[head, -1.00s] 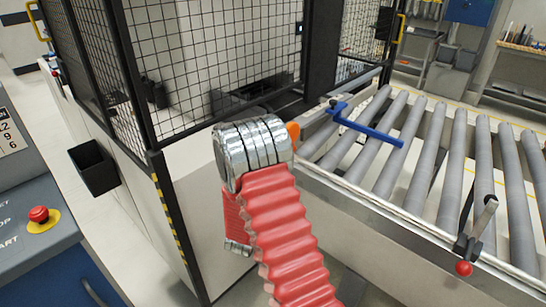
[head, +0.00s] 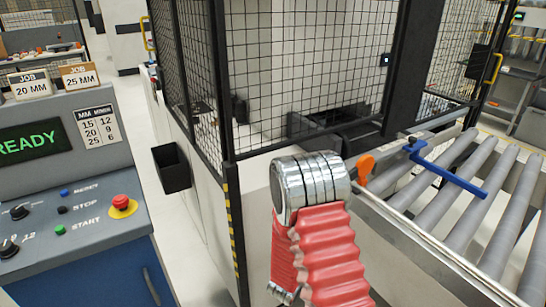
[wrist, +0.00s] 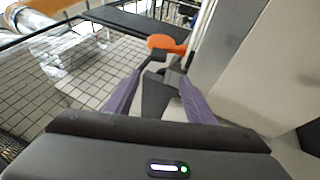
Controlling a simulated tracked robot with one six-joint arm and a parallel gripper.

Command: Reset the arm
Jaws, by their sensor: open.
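My red, ribbed arm with its silver-banded joint rises at the lower middle of the head view. My gripper is hidden there behind the arm. In the wrist view my gripper (wrist: 167,68) shows two dark purple fingers standing apart. I see nothing held between them. An orange part (wrist: 170,43) appears just beyond the fingertips; I cannot tell whether they touch it. In the head view an orange part (head: 364,165) shows beside the silver joint, near the conveyor's end.
A black mesh guard (head: 290,70) encloses the machine behind my arm. The roller conveyor (head: 440,190) with a blue bar (head: 447,170) is at right. The control panel (head: 75,215) with a red button (head: 120,202) and a READY display (head: 35,142) is at left. A black bin (head: 172,168) hangs nearby.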

